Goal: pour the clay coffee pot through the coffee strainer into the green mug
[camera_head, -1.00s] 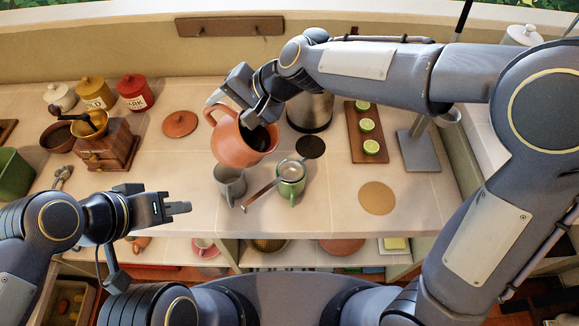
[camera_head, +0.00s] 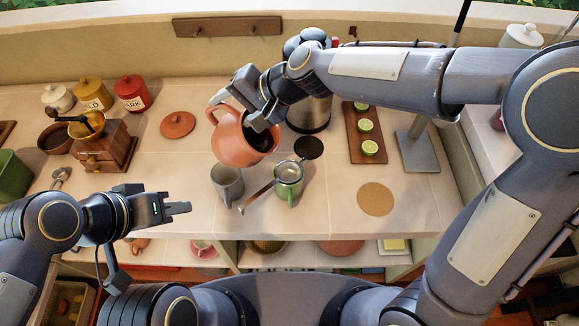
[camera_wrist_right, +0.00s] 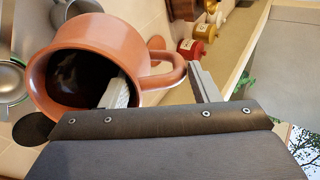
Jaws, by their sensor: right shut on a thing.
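The clay coffee pot (camera_head: 232,147) is orange-brown and tilted, with its dark mouth towards the right. It is held above the counter, behind the grey mug and the green mug. My right gripper (camera_head: 250,103) is shut on it; in the wrist view one finger reaches inside the mouth and the other is beyond the handle (camera_wrist_right: 170,75). The coffee strainer (camera_head: 289,171) sits over the mouth of the green mug (camera_head: 291,190), its long handle pointing to the lower left. The strainer also shows in the wrist view (camera_wrist_right: 10,85). No stream of coffee shows. My left gripper (camera_head: 180,208) is empty at the counter's front edge; its finger gap is unclear.
A grey mug (camera_head: 227,184) stands just left of the green mug. A metal kettle (camera_head: 310,113) is behind the pot. A board with limes (camera_head: 352,132), a cork mat (camera_head: 375,199) and a stand (camera_head: 418,153) are to the right. A coffee grinder (camera_head: 108,148) and a clay lid (camera_head: 178,124) are left.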

